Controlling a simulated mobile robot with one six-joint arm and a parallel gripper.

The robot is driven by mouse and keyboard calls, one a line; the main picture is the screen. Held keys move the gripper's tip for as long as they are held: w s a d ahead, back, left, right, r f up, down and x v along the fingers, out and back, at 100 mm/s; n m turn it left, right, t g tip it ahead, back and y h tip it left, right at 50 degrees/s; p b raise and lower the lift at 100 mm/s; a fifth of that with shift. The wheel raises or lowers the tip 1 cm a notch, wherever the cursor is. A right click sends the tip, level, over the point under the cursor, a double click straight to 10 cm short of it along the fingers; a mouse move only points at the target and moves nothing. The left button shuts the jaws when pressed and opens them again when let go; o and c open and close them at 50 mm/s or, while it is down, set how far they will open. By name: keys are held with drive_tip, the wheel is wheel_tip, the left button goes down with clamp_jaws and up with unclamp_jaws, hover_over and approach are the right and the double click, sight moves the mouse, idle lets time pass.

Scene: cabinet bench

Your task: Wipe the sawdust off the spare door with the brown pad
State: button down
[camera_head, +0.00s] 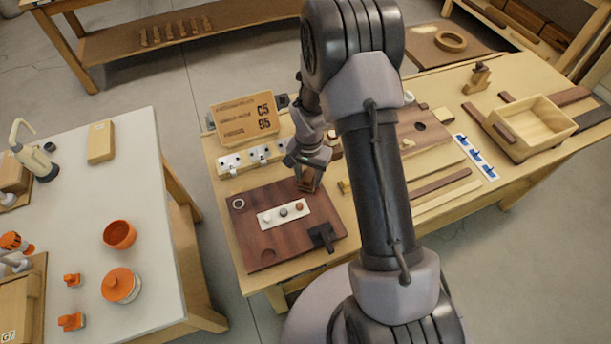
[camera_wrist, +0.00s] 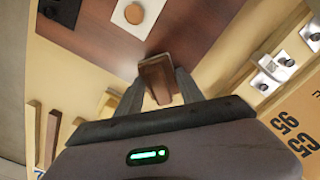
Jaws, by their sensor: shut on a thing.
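The spare door appears to be the dark reddish-brown board (camera_head: 262,228) lying flat on the bench; it also fills the upper part of the wrist view (camera_wrist: 195,28). My gripper (camera_head: 309,178) is over the door's far right part. It is shut on the brown pad (camera_wrist: 157,76), a small block between both fingers, also seen in the head view (camera_head: 310,182). I cannot tell whether the pad touches the door. I cannot make out sawdust; the gripper and arm hide part of the surface.
A white block with hooks (camera_head: 250,158) and a cardboard sign (camera_head: 245,119) stand behind. An open wooden box (camera_head: 530,125) is far right.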

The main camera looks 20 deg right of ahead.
drive_tip(key=r, duration=0.2)
drive_tip(key=w+r+p, duration=0.1)
drive_tip(key=shift+r+p, duration=0.3)
drive_tip(key=shift+r, duration=0.05)
drive_tip(key=shift+s+r+p, duration=0.2)
drive_tip(key=shift+r+p, duration=1.25)
drive_tip(key=shift+r, duration=0.8)
